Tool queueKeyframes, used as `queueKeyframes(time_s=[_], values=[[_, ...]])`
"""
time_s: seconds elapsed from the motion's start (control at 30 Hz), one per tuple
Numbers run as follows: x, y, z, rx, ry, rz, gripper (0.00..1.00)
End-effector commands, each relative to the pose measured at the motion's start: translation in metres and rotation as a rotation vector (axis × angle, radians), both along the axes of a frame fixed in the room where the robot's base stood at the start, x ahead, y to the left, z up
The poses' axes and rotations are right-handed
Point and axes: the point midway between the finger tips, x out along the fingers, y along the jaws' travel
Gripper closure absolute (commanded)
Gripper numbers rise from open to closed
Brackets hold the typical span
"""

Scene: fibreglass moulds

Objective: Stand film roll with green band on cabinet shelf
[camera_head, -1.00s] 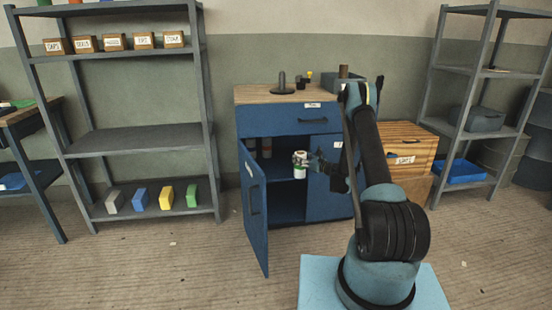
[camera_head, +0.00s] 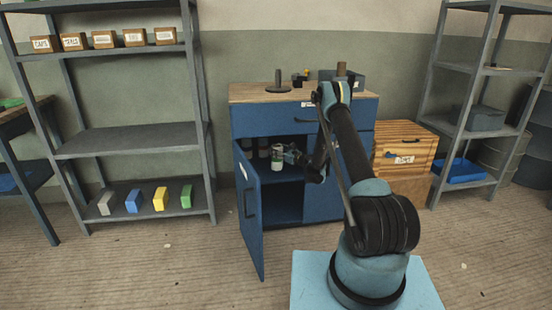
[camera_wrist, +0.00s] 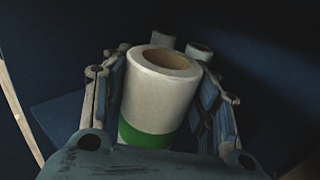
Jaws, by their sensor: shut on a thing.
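The film roll with the green band (camera_wrist: 157,95) is white with a brown core and a green band near its bottom. My gripper (camera_wrist: 165,100) is shut on it, one finger on each side, and the roll looks nearly upright in the wrist view. In the head view the roll (camera_head: 277,158) is in the open left side of the blue cabinet (camera_head: 262,124), and my gripper (camera_head: 288,154) is just right of it. The cabinet shelf (camera_head: 290,173) shows below the roll. I cannot tell whether the roll touches it.
Other rolls (camera_wrist: 199,50) stand behind the held one, inside the cabinet. The left cabinet door (camera_head: 250,208) stands open toward the front. A wooden crate (camera_head: 405,150) is right of the cabinet. A metal rack (camera_head: 130,140) with colored blocks stands at left.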

Motion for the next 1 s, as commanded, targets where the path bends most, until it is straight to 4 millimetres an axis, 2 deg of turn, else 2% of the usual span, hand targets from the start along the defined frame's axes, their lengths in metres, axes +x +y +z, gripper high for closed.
queueKeyframes(time_s=[0.1,0.23,0.6,0.63,0.7,1.0], values=[[0.001,-0.003,-0.020,0.000,0.000,-0.003,1.00],[-0.002,0.006,-0.032,0.001,-0.001,0.006,1.00],[-0.004,0.013,-0.036,0.000,0.000,0.012,1.00],[-0.004,0.013,-0.037,0.000,0.000,0.012,0.43],[-0.004,0.013,-0.036,0.000,0.000,0.012,0.28],[-0.004,0.012,-0.036,0.000,0.000,0.011,0.26]])
